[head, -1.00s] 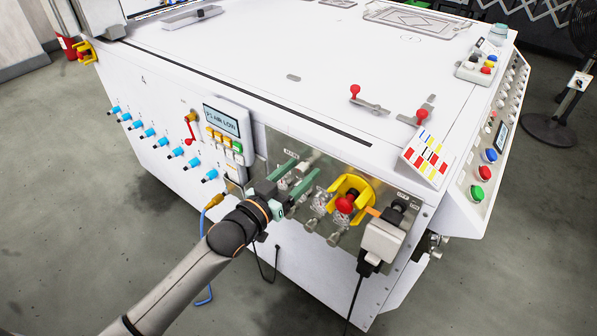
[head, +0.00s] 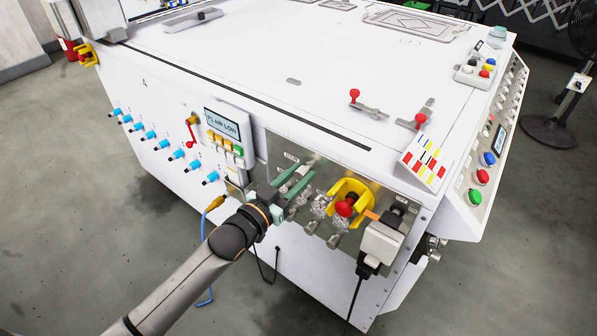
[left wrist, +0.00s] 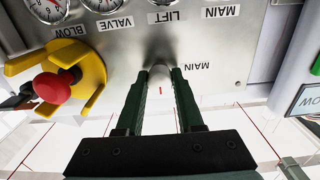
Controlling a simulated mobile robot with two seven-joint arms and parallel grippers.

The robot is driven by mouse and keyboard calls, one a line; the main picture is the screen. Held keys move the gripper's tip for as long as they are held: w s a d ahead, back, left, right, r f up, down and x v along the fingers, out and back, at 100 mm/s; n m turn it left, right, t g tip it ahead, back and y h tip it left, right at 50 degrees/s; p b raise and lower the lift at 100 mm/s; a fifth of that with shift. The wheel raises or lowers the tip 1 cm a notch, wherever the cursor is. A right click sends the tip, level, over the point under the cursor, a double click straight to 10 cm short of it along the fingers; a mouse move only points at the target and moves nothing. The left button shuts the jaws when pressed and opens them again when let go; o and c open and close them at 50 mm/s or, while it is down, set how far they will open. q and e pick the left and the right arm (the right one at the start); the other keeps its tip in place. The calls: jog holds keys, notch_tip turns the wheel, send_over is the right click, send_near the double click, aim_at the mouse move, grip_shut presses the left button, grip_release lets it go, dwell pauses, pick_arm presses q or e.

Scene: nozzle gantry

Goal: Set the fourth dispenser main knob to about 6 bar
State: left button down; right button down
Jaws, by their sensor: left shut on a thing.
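My left gripper (head: 305,171) is at the metal panel (head: 276,146) on the machine's front, left of the yellow guard. In the left wrist view its two green fingers (left wrist: 160,72) are shut on a small grey knob (left wrist: 160,80), one finger on each side. The knob stands out from the panel beside an upside-down MAIN label (left wrist: 197,66). A short red mark shows on or just below the knob. The MAIN gauge's needle is not visible in the left wrist view. My right gripper is not in view.
A red mushroom button in a yellow guard (head: 352,190) is just right of the gripper; it also shows in the left wrist view (left wrist: 52,87). Round gauges (left wrist: 47,8) line the panel. A white plug block (head: 381,243) is further right, and several blue fittings (head: 176,154) are left.

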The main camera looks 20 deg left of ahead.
pick_arm(q)
jog(key=m+p, duration=0.1)
jog(key=m, duration=0.1)
jog(key=shift+r+m+p, duration=0.2)
jog(key=shift+m+p, duration=0.1)
jog(key=shift+p, duration=0.05)
jog(key=shift+f+m, duration=0.1)
jog(key=shift+m, duration=0.4)
jog(key=shift+f+m, duration=0.15)
jog(key=shift+m, duration=0.15)
jog(key=c, duration=0.5)
grip_release()
jog(key=shift+c, duration=0.2)
jog(key=p+v, duration=0.1)
jog(key=v, duration=1.1)
jog(key=shift+s+p, duration=0.25)
jog(key=shift+p, duration=0.1)
